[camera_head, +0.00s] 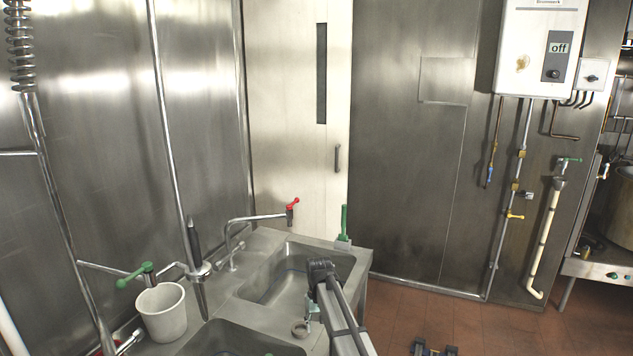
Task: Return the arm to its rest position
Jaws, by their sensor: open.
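My gripper (434,348) shows only partly at the bottom edge, right of centre. Its two dark fingertips stand apart with a gap between them, and it looks open. I see nothing held between them. It appears over the red-brown tiled floor, right of the steel sink unit (362,268). Most of my arm and wrist are out of view or cut off, so the arm's full pose cannot be told.
The sink unit has two basins, with a white bucket (162,311) at its left. A red-handled tap (291,212) and a green upright handle (344,222) rise behind. Pipes and a white heater (524,50) marked "off" are on the right wall. Floor (475,322) is open at lower right.

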